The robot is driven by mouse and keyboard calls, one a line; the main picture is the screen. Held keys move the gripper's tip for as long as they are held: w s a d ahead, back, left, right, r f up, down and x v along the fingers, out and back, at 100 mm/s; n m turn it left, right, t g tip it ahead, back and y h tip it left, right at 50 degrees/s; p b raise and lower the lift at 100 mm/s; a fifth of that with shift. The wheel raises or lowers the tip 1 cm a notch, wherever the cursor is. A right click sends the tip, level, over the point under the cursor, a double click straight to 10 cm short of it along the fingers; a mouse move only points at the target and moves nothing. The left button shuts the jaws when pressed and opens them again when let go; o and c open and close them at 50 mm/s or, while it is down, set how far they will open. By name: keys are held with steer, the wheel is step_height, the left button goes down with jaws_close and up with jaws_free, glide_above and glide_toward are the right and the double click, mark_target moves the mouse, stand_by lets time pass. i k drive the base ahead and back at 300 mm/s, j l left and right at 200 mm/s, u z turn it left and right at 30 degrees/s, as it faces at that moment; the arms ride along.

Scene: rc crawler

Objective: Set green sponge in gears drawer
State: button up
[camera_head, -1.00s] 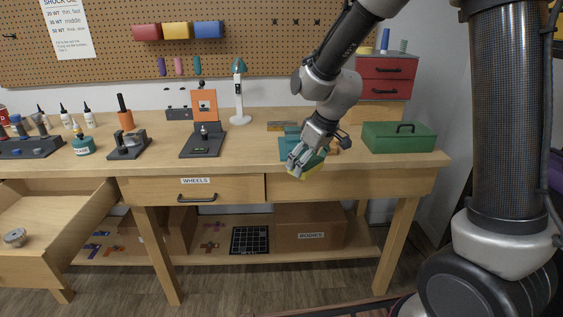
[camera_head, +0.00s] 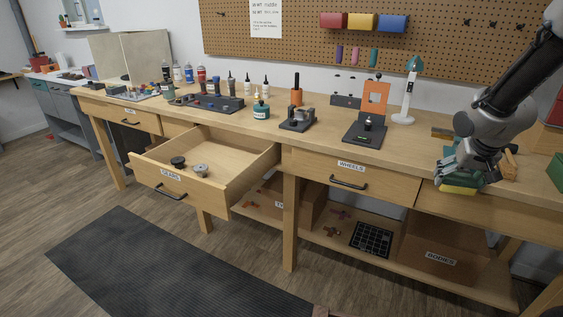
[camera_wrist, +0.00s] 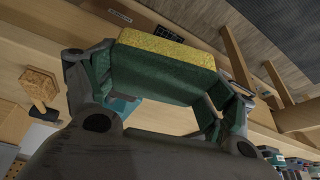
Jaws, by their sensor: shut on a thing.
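My gripper (camera_head: 462,180) is shut on a sponge with a green body and a yellow layer. The sponge (camera_head: 460,188) hangs just in front of the bench's front edge at the right, above the shelf. In the wrist view the sponge (camera_wrist: 165,68) is squeezed between both fingers, yellow side outward. The gears drawer (camera_head: 215,183) is pulled open at the left of the head view. It holds a dark gear (camera_head: 178,162) and a grey gear (camera_head: 201,170), with bare floor around them. My gripper is well to the right of this drawer.
The shut wheels drawer (camera_head: 352,177) lies between the gears drawer and my gripper. On the bench top stand an orange-plated stand (camera_head: 372,115), a teal bottle (camera_head: 261,108) and a black tool rack (camera_head: 208,103). A dark mat (camera_head: 165,268) lies on the floor before the drawer.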

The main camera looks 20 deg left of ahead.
mark_target(210, 160)
steer(key=i+j+u, duration=0.2)
steer(key=u, duration=0.15)
steer(key=i+j+u, duration=0.15)
steer(key=u, duration=0.2)
steer(key=i+u, duration=0.7)
steer(key=i, duration=0.3)
